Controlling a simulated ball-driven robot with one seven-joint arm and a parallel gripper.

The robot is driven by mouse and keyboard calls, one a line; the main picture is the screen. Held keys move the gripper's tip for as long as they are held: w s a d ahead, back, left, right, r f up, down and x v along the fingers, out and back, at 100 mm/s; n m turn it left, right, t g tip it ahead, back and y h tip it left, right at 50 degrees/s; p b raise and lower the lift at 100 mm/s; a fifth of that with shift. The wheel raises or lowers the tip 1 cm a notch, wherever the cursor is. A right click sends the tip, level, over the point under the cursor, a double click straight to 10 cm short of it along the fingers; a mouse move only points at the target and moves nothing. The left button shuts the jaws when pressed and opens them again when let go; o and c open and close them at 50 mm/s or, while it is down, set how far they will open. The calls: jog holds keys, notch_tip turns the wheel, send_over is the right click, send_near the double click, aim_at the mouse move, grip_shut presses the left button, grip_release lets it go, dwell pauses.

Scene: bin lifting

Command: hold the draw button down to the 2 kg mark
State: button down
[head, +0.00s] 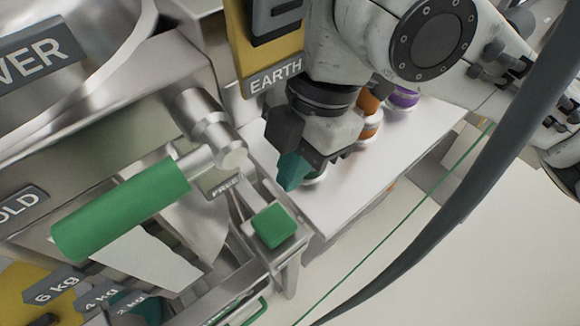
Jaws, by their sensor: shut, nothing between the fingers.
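A green square block (273,226), which looks like the draw button, sits on a metal bracket near the middle of the head view. I cannot read a label on it. My gripper (291,172), with teal fingertips, is shut and empty. It shows above and slightly right of the green block in the picture, apart from it. A weight scale at the lower left has a 2 kg mark (130,305), below the 4 kg and 6 kg marks. Its pointer is not clear to me.
A green cylindrical handle (120,210) juts out left of the block. A plate reading EARTH (274,79) hangs beside my arm. A white shelf (350,195) holds orange and purple capped items (403,98) behind my gripper. Open floor shows at the lower right.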

aim_at(276, 219)
jog(key=b+x, duration=0.1)
jog(key=x, duration=0.6)
jog(key=shift+f, duration=0.35)
